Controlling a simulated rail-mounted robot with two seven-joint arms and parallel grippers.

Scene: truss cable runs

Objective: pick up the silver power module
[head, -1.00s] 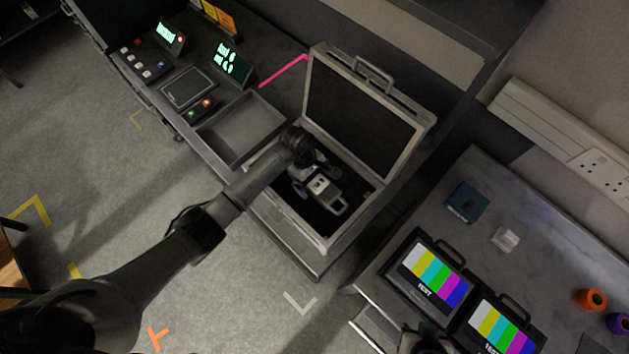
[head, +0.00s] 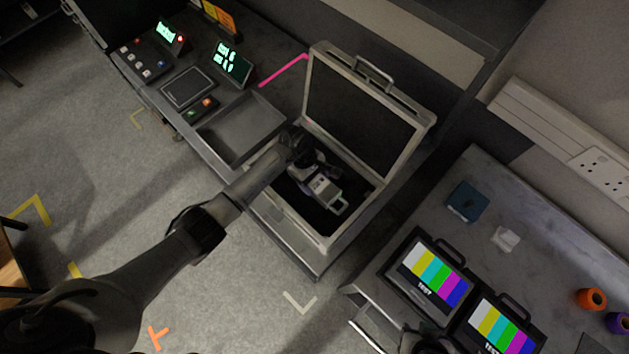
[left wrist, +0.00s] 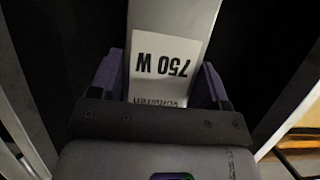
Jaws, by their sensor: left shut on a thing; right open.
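The silver power module (head: 329,193) is in the open case (head: 326,245), its handle end toward the lower right in the head view. In the left wrist view the module (left wrist: 175,18) carries a white label reading "750 W", upside down. My left gripper (head: 311,176) has its purple fingers on either side of the module and is shut on it. The fingers also show in the left wrist view (left wrist: 160,80). Whether the module touches the case floor I cannot tell. At the bottom edge of the head view, a dark part of my right arm shows; its fingers cannot be made out.
The case lid (head: 362,100) stands open behind the module. A grey tray (head: 243,128) and a control panel (head: 148,62) lie to the left. Two test monitors (head: 430,273), a teal box (head: 467,201) and orange spool (head: 591,299) are on the right table.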

